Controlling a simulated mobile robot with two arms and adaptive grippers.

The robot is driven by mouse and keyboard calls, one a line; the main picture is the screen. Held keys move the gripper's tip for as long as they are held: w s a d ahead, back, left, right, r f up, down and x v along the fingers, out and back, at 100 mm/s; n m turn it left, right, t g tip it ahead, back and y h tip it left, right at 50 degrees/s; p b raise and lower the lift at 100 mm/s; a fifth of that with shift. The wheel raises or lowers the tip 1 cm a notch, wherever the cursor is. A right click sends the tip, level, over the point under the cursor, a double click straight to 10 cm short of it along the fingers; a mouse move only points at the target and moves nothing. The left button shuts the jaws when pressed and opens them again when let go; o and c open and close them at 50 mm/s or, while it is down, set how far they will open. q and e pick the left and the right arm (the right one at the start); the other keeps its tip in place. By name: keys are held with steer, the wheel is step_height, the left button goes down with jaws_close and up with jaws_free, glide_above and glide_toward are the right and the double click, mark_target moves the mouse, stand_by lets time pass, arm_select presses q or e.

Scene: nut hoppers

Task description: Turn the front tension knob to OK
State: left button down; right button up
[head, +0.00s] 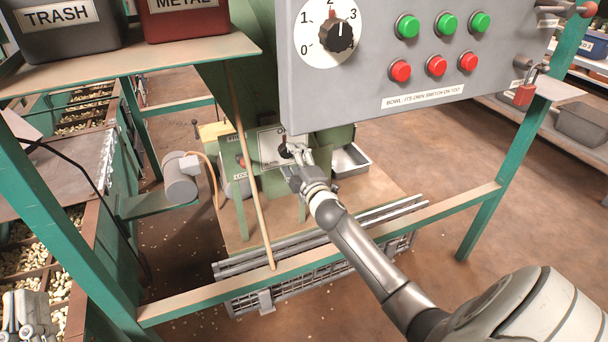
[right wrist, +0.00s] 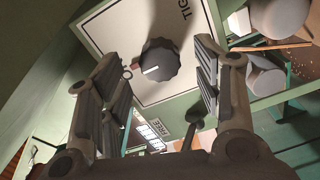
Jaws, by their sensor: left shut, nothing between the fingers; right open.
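The front tension knob (right wrist: 160,62) is black and ribbed, on a white plate (right wrist: 113,27) seen close up in the right wrist view. Its white pointer mark faces left and slightly down. Letters reading "TIG" show at the plate's top right; marks left of the knob are partly hidden by a finger. In the head view the knob (head: 285,149) is small and dark, low on the green machine. My right gripper (right wrist: 155,75) is open, with one finger on each side of the knob and visible gaps to it. My left gripper (head: 22,325) is shut and empty at the bottom left.
A grey control panel (head: 440,70) with a large dial (head: 330,33) and buttons overhangs the knob. A green frame rail (head: 400,230) crosses under my right arm. A thin wooden pole (head: 252,180) stands left of it. A dark lever (right wrist: 193,118) is below the knob.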

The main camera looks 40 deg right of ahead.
steer(key=v, duration=0.7)
steer(key=shift+s, duration=0.4)
